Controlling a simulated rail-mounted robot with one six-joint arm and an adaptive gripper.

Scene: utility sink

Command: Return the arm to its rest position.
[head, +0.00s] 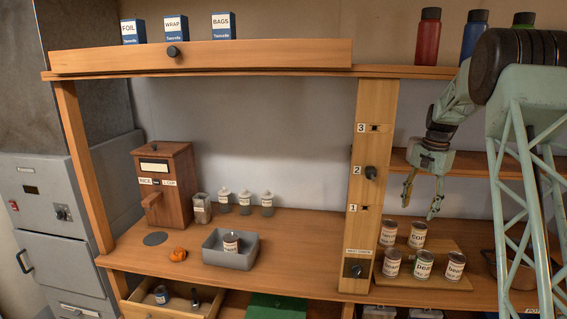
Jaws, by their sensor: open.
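My gripper (423,196) hangs at the right of the head view, fingers pointing down and spread apart, with nothing between them. It is above the board with several cans, apart from them, and just right of the wooden post. My arm (457,105) comes in from the upper right, with its upper links in front of the shelf's right end.
Several cans (423,264) stand on a board right of the post (371,190) with numbered slots. A grey bin (217,257) holds one can. A rice dispenser (165,185) and small jars stand left. An open drawer (150,302) juts out below. Bottles stand on the top shelf.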

